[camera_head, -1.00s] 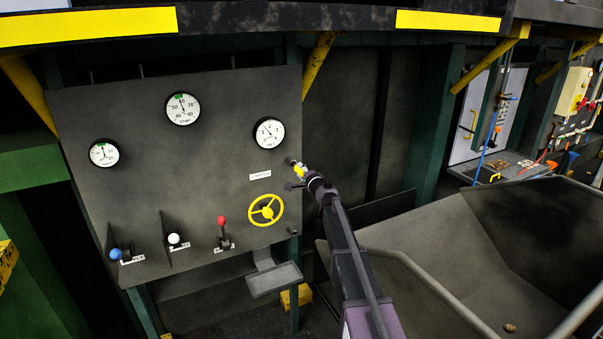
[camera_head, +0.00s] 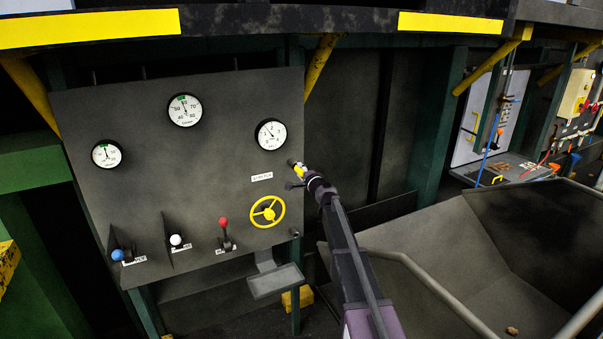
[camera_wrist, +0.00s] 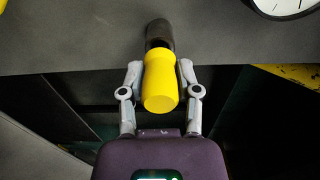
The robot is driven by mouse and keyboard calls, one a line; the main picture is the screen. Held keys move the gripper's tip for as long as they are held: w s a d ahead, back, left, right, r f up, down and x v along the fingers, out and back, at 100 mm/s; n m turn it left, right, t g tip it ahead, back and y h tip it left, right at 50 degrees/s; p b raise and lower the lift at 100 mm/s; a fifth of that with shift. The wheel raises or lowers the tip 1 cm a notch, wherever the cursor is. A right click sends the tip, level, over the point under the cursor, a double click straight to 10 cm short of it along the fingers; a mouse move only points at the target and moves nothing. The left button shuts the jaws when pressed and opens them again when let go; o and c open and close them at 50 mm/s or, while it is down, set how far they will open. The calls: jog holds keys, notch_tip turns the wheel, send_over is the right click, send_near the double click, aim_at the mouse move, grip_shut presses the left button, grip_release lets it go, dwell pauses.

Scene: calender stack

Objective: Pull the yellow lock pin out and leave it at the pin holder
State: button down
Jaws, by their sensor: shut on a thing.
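The yellow lock pin (camera_wrist: 160,82) sits between the two fingers of my gripper (camera_wrist: 161,85) in the wrist view. My gripper is shut on its yellow handle. The pin's far end meets a dark round socket (camera_wrist: 159,34) on the grey panel, so its shaft is hidden. In the head view the pin (camera_head: 299,170) shows small at the panel's right edge, with my gripper (camera_head: 301,174) at it. A small grey tray (camera_head: 275,281) hangs below the panel; I cannot tell whether it is the pin holder.
The grey panel (camera_head: 130,185) carries three gauges, a yellow handwheel (camera_head: 267,211) and three levers with blue, white and red knobs. A large grey bin (camera_head: 440,245) stands to the right of my arm. A tool board (camera_head: 495,120) is at the far right.

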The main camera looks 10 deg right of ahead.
jog(key=shift+x, duration=1)
dwell(0.3)
jog(key=shift+c, duration=1.2)
grip_release()
jog(key=shift+o, duration=1.2)
jog(key=shift+s, duration=0.1)
jog(key=v, duration=0.7)
